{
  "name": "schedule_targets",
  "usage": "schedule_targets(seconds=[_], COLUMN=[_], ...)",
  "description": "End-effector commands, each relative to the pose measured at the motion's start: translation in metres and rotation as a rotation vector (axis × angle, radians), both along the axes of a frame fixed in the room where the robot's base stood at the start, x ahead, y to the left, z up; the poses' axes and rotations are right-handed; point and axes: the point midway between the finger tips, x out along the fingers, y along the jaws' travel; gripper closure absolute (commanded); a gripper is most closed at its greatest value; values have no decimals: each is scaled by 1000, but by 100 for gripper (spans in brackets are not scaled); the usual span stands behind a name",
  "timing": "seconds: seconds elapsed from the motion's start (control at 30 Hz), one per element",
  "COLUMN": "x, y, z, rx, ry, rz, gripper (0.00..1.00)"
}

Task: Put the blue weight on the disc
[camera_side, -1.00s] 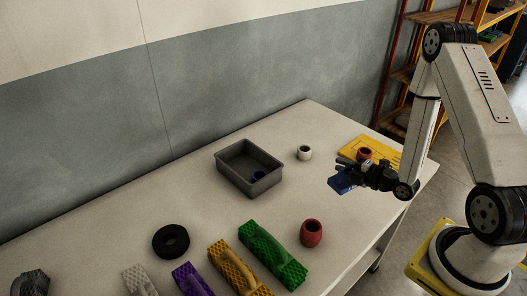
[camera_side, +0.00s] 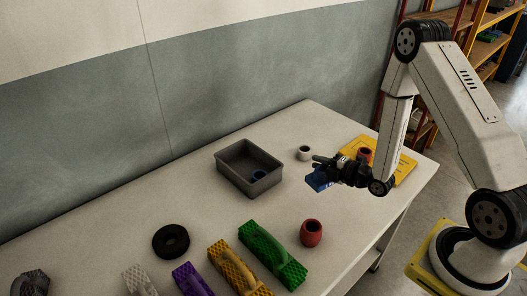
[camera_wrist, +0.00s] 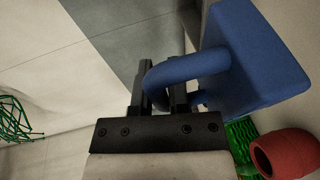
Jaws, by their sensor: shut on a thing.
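My gripper (camera_side: 330,167) is shut on the handle of the blue weight (camera_side: 318,180), a block with a looped handle. In the wrist view the fingers (camera_wrist: 162,88) close on the handle, and the blue weight (camera_wrist: 255,60) hangs off to the right, tilted in the picture. The weight appears held above the table, right of the grey bin.
A grey bin (camera_side: 232,177) holds a small blue ring.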

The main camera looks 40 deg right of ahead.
Motion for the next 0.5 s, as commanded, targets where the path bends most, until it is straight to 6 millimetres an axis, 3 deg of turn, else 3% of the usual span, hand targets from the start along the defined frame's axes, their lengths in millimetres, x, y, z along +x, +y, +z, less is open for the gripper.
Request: schedule_targets(seconds=[0.5], x=[51], y=[76], z=[13], rx=[0], ry=[-9], rz=[42], gripper=[100])
